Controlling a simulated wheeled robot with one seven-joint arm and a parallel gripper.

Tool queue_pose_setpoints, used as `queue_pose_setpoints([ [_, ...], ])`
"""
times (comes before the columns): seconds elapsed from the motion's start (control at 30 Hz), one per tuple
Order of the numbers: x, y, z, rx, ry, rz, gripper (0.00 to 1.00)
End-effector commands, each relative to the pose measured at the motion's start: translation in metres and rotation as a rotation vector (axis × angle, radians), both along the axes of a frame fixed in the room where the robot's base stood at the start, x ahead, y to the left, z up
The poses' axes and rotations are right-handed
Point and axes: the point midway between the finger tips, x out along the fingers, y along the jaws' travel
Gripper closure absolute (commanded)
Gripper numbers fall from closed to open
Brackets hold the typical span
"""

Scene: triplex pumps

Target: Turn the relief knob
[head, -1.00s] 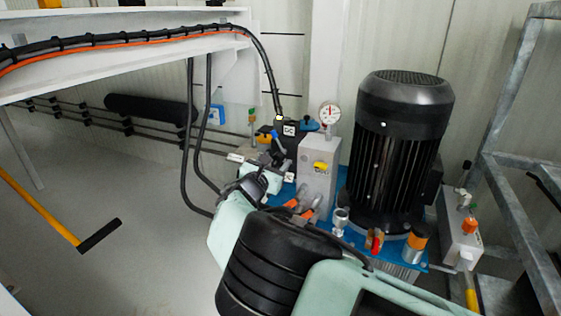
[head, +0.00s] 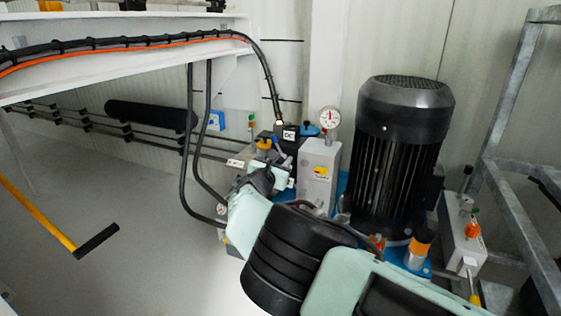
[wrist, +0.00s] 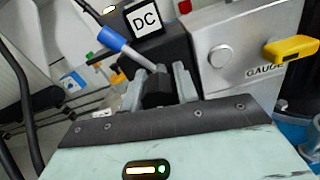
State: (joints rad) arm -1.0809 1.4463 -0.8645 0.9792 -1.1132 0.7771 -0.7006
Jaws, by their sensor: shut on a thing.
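My gripper (wrist: 158,88) reaches in at the front of the pump's valve block. In the wrist view its two fingers stand on either side of a black knob (wrist: 156,92), which I take for the relief knob, and are shut on it. A rod with a blue sleeve (wrist: 114,38) runs down to just behind the knob. In the head view my gripper (head: 264,172) is at the valve block, left of the grey gauge block (head: 318,172). The knob cannot be made out there.
A black block with a "DC" label (wrist: 146,18) stands right behind the knob. The grey block carries a yellow lever (wrist: 292,49) close on the right. A pressure gauge (head: 330,117) and a large black motor (head: 402,150) stand further right. Black hoses (head: 188,150) hang on the left.

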Motion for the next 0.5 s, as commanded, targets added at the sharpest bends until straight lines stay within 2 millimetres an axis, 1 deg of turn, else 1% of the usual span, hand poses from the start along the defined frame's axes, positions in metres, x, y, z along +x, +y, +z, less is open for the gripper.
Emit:
queue_pose_setpoints([
  [0.13, 0.0, -0.0008, 0.005, -0.093, 0.035, -0.002, 0.93],
  [0.3, 0.0001, -0.0008, 0.0035, -0.255, 0.094, -0.001, 0.92],
  [0.5, -0.0003, -0.0006, 0.0001, -0.336, 0.123, -0.001, 0.92],
])
